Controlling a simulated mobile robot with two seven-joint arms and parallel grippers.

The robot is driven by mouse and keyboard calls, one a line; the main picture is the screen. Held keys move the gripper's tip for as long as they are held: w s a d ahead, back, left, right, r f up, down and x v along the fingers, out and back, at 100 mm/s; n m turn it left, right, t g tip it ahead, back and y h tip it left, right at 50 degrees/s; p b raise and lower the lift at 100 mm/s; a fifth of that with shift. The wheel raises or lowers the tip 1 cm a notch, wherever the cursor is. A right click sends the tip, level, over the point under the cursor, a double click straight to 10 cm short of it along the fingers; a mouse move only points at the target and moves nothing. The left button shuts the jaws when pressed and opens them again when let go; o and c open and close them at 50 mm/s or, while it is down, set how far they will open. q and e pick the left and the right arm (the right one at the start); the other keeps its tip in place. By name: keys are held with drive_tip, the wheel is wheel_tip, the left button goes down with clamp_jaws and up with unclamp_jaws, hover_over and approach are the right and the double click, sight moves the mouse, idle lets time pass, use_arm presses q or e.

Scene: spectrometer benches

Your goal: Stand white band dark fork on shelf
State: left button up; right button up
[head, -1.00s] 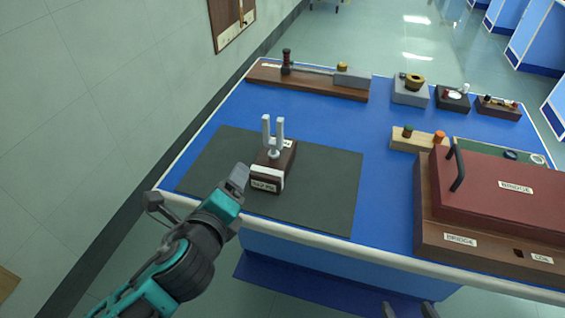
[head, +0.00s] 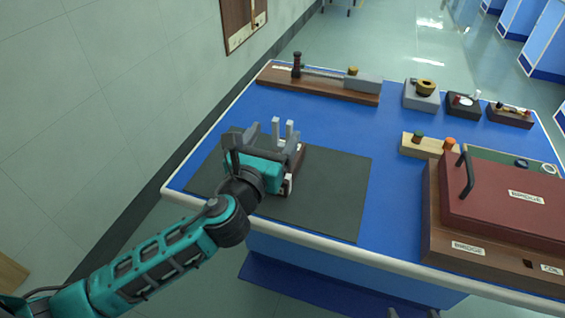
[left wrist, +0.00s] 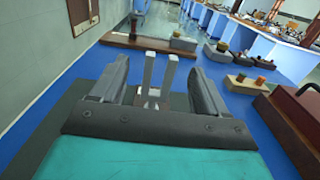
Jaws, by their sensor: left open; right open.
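The tuning fork (head: 289,130) has two pale grey tines and stands upright on a dark wooden box with a white band. It is on a dark mat (head: 335,190) on the blue bench. My left gripper (head: 274,145) is open at the fork, hiding much of the box in the head view. In the left wrist view, the fork (left wrist: 170,72) shows between the spread fingers of my left gripper (left wrist: 158,68), apart from both. Two dark tips of my right gripper (head: 412,313) show apart at the bottom edge. I cannot make out a shelf.
A wooden-based instrument (head: 320,84) lies along the bench's far left edge. Small instruments (head: 420,95) stand at the back right. A red-lidded bridge box (head: 500,200) fills the right. The mat's right part is clear. A wall runs along the left.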

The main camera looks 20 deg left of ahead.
sight(282, 144)
use_arm(q)
drive_tip(key=w, duration=0.5)
drive_tip(key=shift+w+d+f, duration=0.15)
clamp_jaws()
idle(0.5)
